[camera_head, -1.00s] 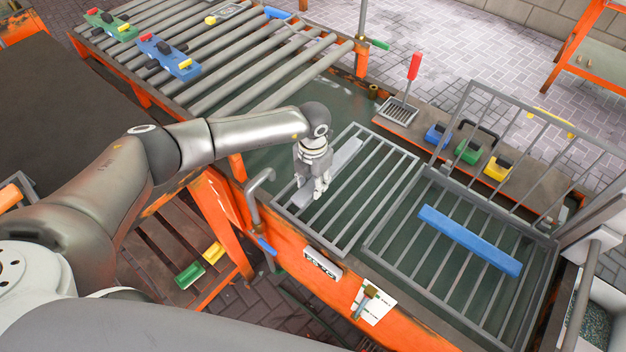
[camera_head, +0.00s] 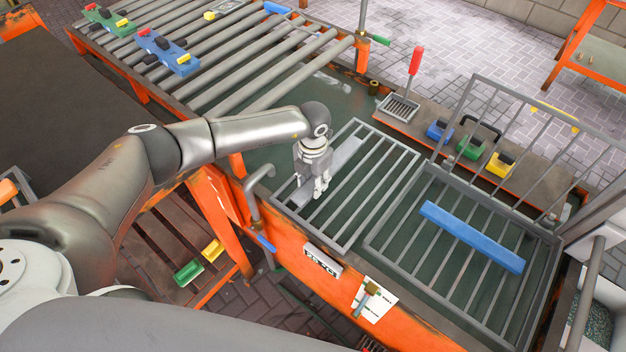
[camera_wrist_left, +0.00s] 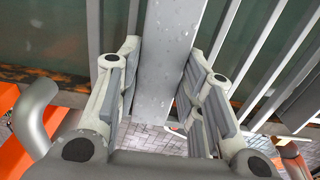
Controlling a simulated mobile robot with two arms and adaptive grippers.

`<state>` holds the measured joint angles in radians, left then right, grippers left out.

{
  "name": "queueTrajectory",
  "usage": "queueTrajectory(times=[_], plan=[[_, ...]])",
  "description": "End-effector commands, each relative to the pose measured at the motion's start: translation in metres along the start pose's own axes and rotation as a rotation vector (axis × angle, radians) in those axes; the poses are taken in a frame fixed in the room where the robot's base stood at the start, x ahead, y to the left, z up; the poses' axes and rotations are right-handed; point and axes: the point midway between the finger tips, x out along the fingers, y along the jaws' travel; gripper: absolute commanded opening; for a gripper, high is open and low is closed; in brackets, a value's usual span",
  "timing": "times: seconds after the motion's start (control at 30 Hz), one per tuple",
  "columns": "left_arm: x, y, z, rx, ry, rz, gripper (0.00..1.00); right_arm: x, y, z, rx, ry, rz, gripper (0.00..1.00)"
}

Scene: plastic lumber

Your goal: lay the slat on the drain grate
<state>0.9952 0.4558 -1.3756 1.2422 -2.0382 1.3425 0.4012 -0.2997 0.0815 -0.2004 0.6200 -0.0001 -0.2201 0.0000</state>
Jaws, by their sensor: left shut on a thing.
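A grey slat (camera_head: 346,152) is in my left gripper (camera_head: 308,202), over the left, near part of a grey barred grate (camera_head: 352,240). In the left wrist view the slat (camera_wrist_left: 167,50) runs lengthwise between both fingers of the left gripper (camera_wrist_left: 163,88), which is shut on it. The slat looks roughly in line with the bars. I cannot tell whether it touches them. The gripper hides its near part in the head view. A second barred grate (camera_head: 388,258) lies to the right with a blue slat (camera_head: 470,237) on it. My right gripper is not in view.
A bent grey pipe (camera_head: 252,190) stands at the near left edge of the orange frame. A hinged barred panel (camera_head: 530,135) rises behind the right grate. A roller conveyor (camera_head: 250,60) is at back left.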

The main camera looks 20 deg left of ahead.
Motion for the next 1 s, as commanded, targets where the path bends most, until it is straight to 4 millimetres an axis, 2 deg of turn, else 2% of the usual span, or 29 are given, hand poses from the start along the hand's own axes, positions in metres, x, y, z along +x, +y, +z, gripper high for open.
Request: queueTrajectory(times=[0.23, 0.27, 0.43, 0.77, 0.87, 1.0], plan=[[0.006, 0.000, 0.000, 0.000, -0.001, 0.000, 0.06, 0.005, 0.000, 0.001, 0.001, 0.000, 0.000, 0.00], [0.005, 0.000, 0.001, 0.000, -0.001, 0.000, 0.38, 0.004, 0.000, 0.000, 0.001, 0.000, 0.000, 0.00], [0.005, 0.000, 0.000, 0.000, -0.001, 0.000, 0.60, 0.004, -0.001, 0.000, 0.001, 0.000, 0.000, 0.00], [0.004, 0.000, 0.000, 0.000, 0.000, 0.000, 0.60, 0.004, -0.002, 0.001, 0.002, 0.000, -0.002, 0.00], [-0.003, 0.000, 0.001, 0.001, -0.002, -0.001, 0.60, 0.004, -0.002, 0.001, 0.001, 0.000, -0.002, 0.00], [-0.027, 0.001, 0.001, 0.001, -0.004, 0.000, 0.60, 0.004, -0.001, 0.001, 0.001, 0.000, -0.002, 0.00]])
